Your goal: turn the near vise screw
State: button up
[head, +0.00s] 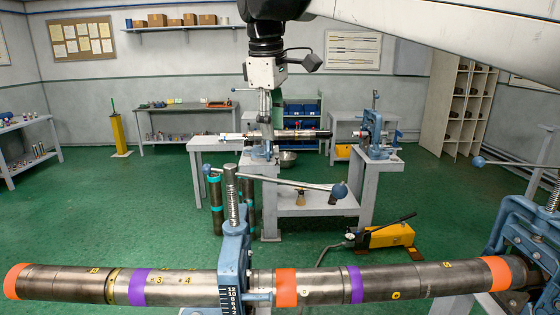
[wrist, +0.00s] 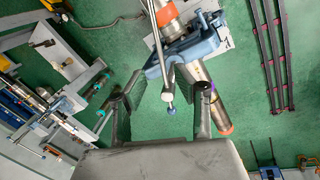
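The near vise (head: 235,262) is blue and clamps a long steel pipe (head: 190,287) with orange and purple bands. Its threaded screw (head: 233,200) stands upright, with a long bar handle (head: 285,183) across it and blue balls at the ends. In the wrist view the blue vise (wrist: 185,50) is ahead of my gripper (wrist: 166,88). My fingers are spread apart and empty. The bar's blue ball (wrist: 171,110) and a pale knob (wrist: 168,92) appear between them in the picture, with no visible contact. In the head view my fingertips are hard to separate from the background.
A second blue vise (head: 548,235) holds the pipe's right end. Another vise (head: 376,130) and a bench (head: 315,200) stand behind. A yellow hand pump (head: 388,237) sits on the green floor, with open floor at left.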

aim_at(276, 179)
jog(key=x, duration=1.3)
jog(key=shift+w+a+f+p, duration=0.1)
jog(key=shift+w+p, duration=0.1)
jog(key=shift+p, duration=0.15)
grip_shut()
